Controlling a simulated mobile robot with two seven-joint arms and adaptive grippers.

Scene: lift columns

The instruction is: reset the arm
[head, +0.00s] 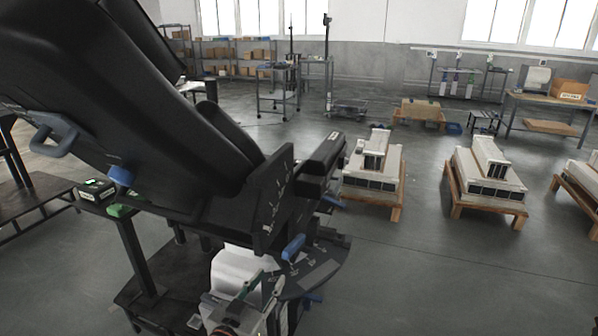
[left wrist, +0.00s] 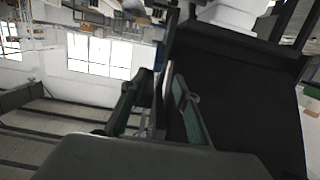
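My left gripper (head: 264,286) is at the bottom of the head view, below the large tilted black padded structure (head: 140,110). Its two green-padded fingers stand apart, with nothing clearly held between them. In the left wrist view the gripper (left wrist: 155,95) also shows its fingers apart, and the picture is turned upside down. A large black panel (left wrist: 230,90) fills the space behind and right of the fingers there. Blue handles (head: 293,248) sit on the structure close to the gripper; contact cannot be told. My right gripper is not in view.
A dark round-edged plate (head: 322,272) lies just right of the gripper. A dark metal stand with a small box (head: 97,189) is at left. White units on wooden pallets (head: 374,176) (head: 488,183) stand at right. The grey floor (head: 440,275) at lower right is clear.

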